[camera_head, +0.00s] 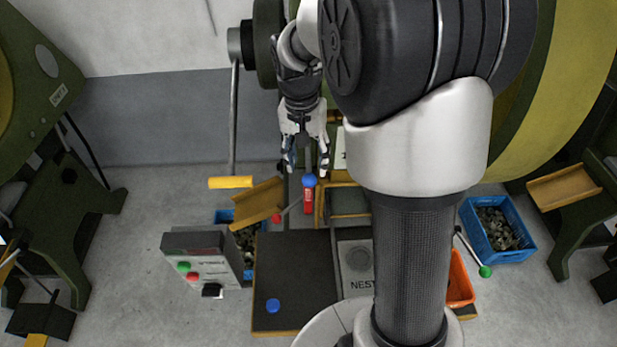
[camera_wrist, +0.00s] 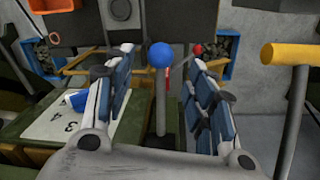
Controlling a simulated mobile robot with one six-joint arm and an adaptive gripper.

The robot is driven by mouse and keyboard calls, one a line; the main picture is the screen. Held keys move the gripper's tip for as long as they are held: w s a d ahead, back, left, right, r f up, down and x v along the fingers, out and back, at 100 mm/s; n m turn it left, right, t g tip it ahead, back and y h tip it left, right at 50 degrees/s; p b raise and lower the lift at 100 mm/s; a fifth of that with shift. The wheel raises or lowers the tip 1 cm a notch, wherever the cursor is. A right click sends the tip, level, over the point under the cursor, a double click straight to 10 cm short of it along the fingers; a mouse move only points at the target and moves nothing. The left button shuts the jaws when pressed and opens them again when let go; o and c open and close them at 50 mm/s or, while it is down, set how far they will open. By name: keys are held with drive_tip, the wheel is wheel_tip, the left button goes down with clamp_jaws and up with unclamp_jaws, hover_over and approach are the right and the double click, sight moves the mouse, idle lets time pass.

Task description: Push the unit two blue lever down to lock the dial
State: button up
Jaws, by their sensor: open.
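The blue lever shows as a round blue knob (camera_wrist: 160,55) on an upright grey shaft in the wrist view. The knob also shows in the head view (camera_head: 309,181). My gripper (camera_head: 306,170) is open and points down, with its fingertips close to the knob. In the wrist view the fingers (camera_wrist: 163,65) stand on either side of the lever, with visible gaps. A white dial plate (camera_wrist: 62,122) with numbers 3 and 4 and a blue pointer (camera_wrist: 77,99) lies left of the lever. Its rest is hidden behind a finger. No unit number is readable.
A red-knobbed lever (camera_head: 277,218) and a yellow-handled crank (camera_head: 230,182) are left of my gripper. A control box (camera_head: 203,258) stands lower left. Blue bins (camera_head: 498,228) of metal pieces flank the machine. My arm hides much of the right side.

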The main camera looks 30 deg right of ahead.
sight(309, 175)
wheel_tip(309, 175, down, 6)
drive_tip(key=shift+s+d+f+b, duration=0.1)
drive_tip(key=shift+d+b, duration=0.05)
drive_tip(key=shift+b, duration=0.35)
clamp_jaws()
idle(0.5)
